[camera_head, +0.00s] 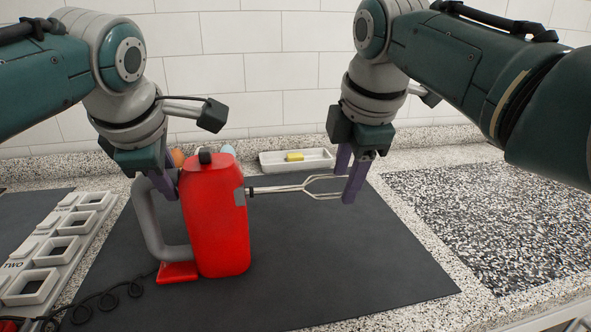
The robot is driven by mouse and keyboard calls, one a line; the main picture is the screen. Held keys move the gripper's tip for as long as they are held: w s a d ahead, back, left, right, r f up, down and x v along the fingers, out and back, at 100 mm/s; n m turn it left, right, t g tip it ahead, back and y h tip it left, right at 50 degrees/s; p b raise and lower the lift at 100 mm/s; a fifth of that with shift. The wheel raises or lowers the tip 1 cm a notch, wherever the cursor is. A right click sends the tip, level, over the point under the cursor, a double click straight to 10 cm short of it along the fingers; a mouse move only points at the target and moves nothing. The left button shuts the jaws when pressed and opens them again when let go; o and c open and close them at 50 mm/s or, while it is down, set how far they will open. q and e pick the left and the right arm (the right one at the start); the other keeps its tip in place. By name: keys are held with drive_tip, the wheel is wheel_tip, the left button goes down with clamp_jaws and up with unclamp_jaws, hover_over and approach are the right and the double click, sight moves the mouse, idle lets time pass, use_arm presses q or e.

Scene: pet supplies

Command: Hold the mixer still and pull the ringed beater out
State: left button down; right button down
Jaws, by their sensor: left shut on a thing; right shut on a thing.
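The red mixer (217,225) stands upright on the dark mat, its grey handle (147,225) on the left. My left gripper (172,190) is shut on the mixer near its top left; its fingertips are partly hidden. A metal beater (285,188) lies level, pointing right from a grey socket on the mixer's right side. Its shaft end is at the socket; I cannot tell whether it is still seated. My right gripper (350,180) is shut on the beater's far looped end. I cannot make out a ring on it.
The dark mat (330,270) is clear to the right and front. A white tray (270,163) with a yellow block (295,157) lies behind. A white rack (62,250) of square slots is at the left, with a black cord (108,295) nearby. A speckled panel (490,215) lies right.

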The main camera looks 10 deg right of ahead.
use_arm(q)
drive_tip(key=shift+s+a+f, duration=0.1)
drive_tip(key=shift+s+f, duration=0.1)
drive_tip(key=shift+f, duration=0.25)
use_arm(e)
drive_tip(key=shift+d, duration=2.8)
wheel_tip(320, 180, up, 8)
drive_tip(key=shift+f, duration=0.25)
use_arm(q)
drive_tip(key=c, duration=1)
unclamp_jaws()
drive_tip(key=o, duration=0.4)
drive_tip(key=shift+r, duration=0.2)
use_arm(e)
drive_tip(key=shift+s, duration=0.1)
use_arm(q)
drive_tip(key=shift+r, duration=0.1)
